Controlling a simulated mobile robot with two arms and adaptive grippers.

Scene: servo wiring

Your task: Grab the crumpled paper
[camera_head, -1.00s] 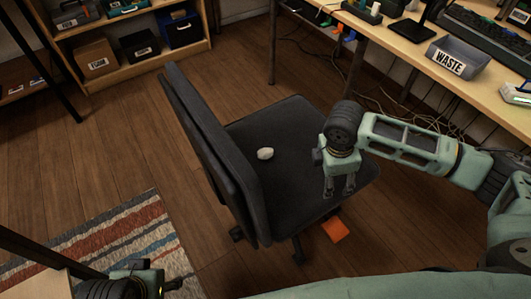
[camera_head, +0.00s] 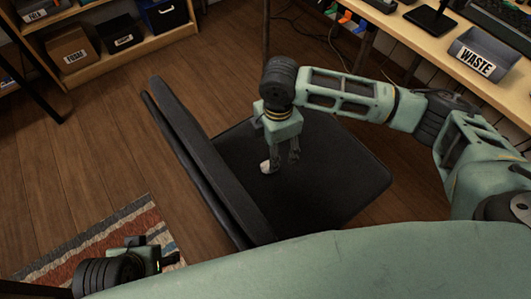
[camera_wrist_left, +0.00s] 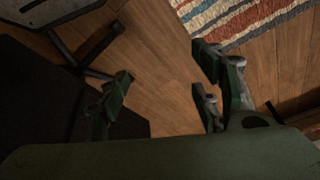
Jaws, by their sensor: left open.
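The crumpled paper (camera_head: 265,167) is a small white lump on the dark seat of the office chair (camera_head: 340,180). It shows just left of and partly behind a finger of my right gripper (camera_head: 283,162). That gripper points down over the seat with its fingers apart; I cannot tell whether it touches the paper. My left gripper (camera_head: 155,262) is low at the lower left, away from the chair seat. In the left wrist view my left gripper (camera_wrist_left: 162,92) is open and empty above the floor.
The chair's backrest (camera_head: 195,160) stands left of the paper. A desk with a grey bin marked WASTE (camera_head: 482,55) is at the upper right. A shelf with boxes (camera_head: 75,50) is at the upper left. A striped rug (camera_head: 110,245) lies lower left.

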